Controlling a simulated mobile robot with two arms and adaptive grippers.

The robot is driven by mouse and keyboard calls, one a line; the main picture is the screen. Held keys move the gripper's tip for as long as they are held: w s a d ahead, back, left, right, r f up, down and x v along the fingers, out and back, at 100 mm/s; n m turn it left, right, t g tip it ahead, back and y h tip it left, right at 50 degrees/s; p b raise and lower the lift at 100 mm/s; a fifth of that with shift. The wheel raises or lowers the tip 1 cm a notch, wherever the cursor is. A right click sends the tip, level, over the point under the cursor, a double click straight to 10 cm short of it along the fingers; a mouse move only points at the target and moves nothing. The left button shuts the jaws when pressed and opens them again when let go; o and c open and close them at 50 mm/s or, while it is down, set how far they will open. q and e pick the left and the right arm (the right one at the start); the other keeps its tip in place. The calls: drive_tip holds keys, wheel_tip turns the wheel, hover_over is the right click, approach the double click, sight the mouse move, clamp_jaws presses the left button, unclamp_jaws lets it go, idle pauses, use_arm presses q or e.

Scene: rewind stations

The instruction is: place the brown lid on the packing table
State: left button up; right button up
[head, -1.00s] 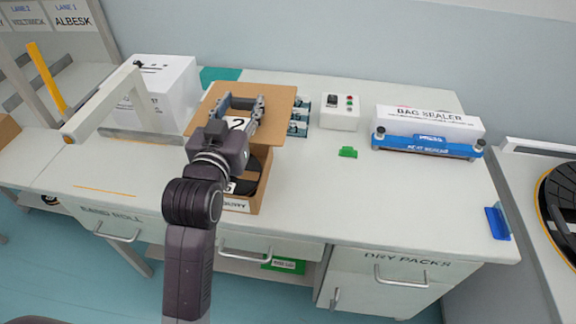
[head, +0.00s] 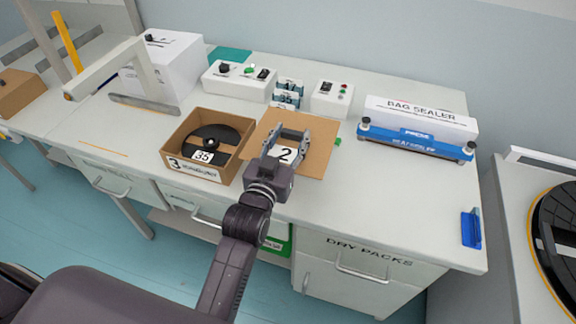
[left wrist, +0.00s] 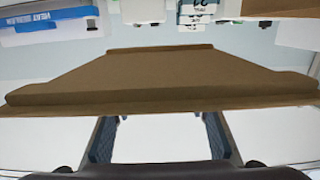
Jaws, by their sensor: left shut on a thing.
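The brown lid (head: 318,148) is a flat cardboard square with a white label marked 2. My left gripper (head: 288,143) is shut on it, over the packing table (head: 390,205) and to the right of an open cardboard box. In the left wrist view the lid (left wrist: 160,80) spans the picture in front of the fingers (left wrist: 160,135). I cannot tell whether the lid touches the table top. My right gripper is not in view.
The open brown box (head: 235,122) holds a dark reel labelled 35. White control boxes (head: 330,100) and small packets (head: 288,92) stand behind the lid. A bag sealer (head: 418,125) stands to the right.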

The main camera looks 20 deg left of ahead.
use_arm(q)
wheel_tip(320, 180, down, 8)
drive_tip(key=shift+d+r, duration=0.1)
drive_tip(key=shift+f, duration=1.95)
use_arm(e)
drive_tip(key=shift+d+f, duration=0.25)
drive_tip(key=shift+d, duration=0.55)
use_arm(q)
drive_tip(key=shift+f+b, duration=0.1)
drive_tip(key=shift+b, duration=0.2)
drive_tip(key=o, duration=0.7)
drive_tip(key=shift+f, duration=0.1)
drive_tip(key=shift+c, duration=0.2)
drive_tip(key=o, duration=0.5)
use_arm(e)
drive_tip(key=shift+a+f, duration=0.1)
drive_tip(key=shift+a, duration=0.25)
